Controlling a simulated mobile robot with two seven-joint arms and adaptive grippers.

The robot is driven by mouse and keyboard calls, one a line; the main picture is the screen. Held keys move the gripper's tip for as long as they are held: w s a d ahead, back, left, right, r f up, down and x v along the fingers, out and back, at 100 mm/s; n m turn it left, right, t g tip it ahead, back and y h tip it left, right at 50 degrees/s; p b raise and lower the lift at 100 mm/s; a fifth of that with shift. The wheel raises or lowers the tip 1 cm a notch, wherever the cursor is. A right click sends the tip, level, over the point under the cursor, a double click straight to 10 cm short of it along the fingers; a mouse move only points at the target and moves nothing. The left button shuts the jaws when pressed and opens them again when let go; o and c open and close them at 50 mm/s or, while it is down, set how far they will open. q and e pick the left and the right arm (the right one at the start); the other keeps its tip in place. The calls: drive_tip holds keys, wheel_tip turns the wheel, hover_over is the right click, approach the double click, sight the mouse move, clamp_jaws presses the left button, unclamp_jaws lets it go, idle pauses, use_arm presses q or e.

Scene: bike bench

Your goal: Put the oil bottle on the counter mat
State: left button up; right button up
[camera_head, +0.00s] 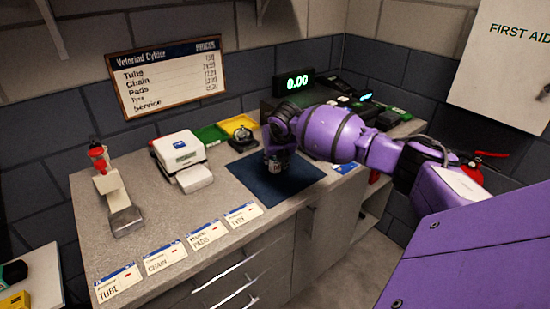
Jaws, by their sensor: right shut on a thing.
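The dark blue counter mat (300,183) lies flat on the grey counter. My right gripper (275,152) points down over the mat's back left part and is shut on the oil bottle (274,166). Only the bottle's lower part shows, dark with a pale label; the gripper hides the rest. The bottle looks upright, with its base at or just above the mat; I cannot tell if it touches. My left gripper is not in view.
Price cards (164,257) line the counter's front edge. A till display (293,81) stands behind. The mat's front part is clear.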

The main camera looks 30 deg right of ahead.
drive_tip(key=o, duration=1.2)
drive_tip(key=shift+o, duration=0.2)
drive_tip(key=shift+r, duration=0.1)
drive_tip(key=shift+s+r, duration=0.1)
drive_tip(key=shift+r, duration=0.2)
drive_tip(key=p+v, duration=0.1)
drive_tip(key=v, duration=1)
drive_tip(key=shift+s+a+r, duration=0.1)
